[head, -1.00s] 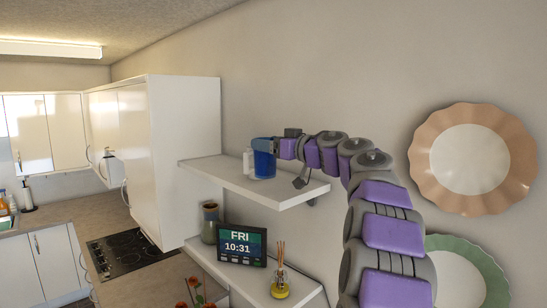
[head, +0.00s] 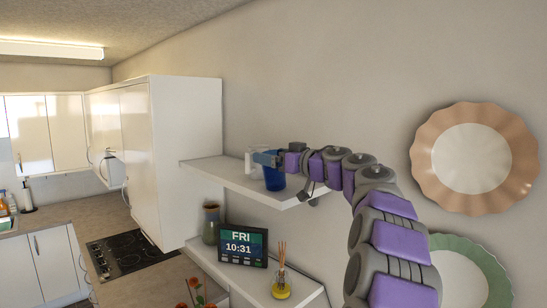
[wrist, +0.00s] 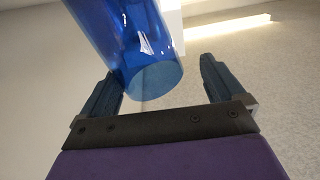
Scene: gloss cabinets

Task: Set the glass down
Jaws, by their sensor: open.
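The blue see-through glass (head: 274,180) is upright at the upper white shelf (head: 232,181), near its front edge. Its base appears to rest on the shelf. My gripper (head: 266,158) is at the glass's upper part, reaching in from the right. In the wrist view my gripper (wrist: 160,83) is open, one finger on each side. The glass (wrist: 128,50) shows between and beyond the fingers, tilted in that picture and closer to the left finger. It overlaps that finger in view; I cannot tell whether they touch.
A pale bottle-like item (head: 251,160) stands just left of the glass. The lower shelf (head: 230,272) holds a clock display (head: 242,246), a vase (head: 210,222) and a reed diffuser (head: 281,285). Wall plates (head: 472,158) hang right of my arm. A white cabinet (head: 187,150) stands left.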

